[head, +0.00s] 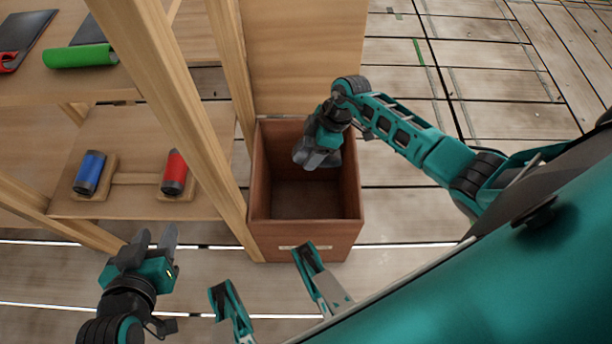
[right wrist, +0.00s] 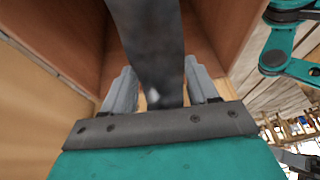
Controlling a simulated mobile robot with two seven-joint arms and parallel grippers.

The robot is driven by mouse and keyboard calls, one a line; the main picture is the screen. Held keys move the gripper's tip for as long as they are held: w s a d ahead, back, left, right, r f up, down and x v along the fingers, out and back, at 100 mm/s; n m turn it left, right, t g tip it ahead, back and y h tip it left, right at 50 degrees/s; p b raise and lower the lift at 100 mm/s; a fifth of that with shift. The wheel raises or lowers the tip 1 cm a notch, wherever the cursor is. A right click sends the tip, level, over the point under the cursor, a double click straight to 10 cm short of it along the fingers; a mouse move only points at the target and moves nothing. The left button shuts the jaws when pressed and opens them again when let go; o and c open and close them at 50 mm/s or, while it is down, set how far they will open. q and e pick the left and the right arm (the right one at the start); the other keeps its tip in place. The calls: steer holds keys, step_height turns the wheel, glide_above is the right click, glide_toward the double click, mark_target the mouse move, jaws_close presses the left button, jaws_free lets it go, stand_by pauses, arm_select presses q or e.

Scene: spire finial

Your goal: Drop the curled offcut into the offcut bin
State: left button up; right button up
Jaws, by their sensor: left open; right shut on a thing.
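The offcut bin (head: 275,238) is an open brown box on the floor with a pale label on its front. My right gripper (head: 318,158) points down over the bin's opening, towards its far side. It is shut on the curled offcut (right wrist: 156,45), a dark grey strip that runs up between the fingers in the right wrist view. The bin's walls show behind it there. In the head view the offcut is hard to tell from the grey fingers. My left gripper (head: 153,242) is open and empty, left of the bin in front of the shelf.
A wooden shelf unit (head: 150,205) stands left of the bin, its post close to the bin's left side. Plank floor (head: 400,215) is clear to the right.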

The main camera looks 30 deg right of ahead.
steer(key=o, duration=1)
steer(key=shift+o, duration=1.4)
arm_select(q)
steer(key=shift+s+f, duration=0.1)
steer(key=shift+f, duration=0.1)
arm_select(e)
steer(key=shift+r, duration=0.1)
steer(key=p+v, duration=0.3)
steer(key=v, duration=0.3)
arm_select(q)
steer(key=r, duration=0.1)
steer(key=r+p, duration=0.1)
steer(key=a+r+p, duration=0.1)
steer(key=r, duration=0.1)
steer(key=shift+s+a, duration=0.1)
steer(key=shift+s, duration=0.2)
arm_select(e)
steer(key=v, duration=0.6)
steer(key=shift+d+r, duration=0.2)
steer(key=shift+r, duration=0.15)
arm_select(q)
steer(key=shift+w, duration=0.1)
arm_select(e)
steer(key=shift+s, duration=0.1)
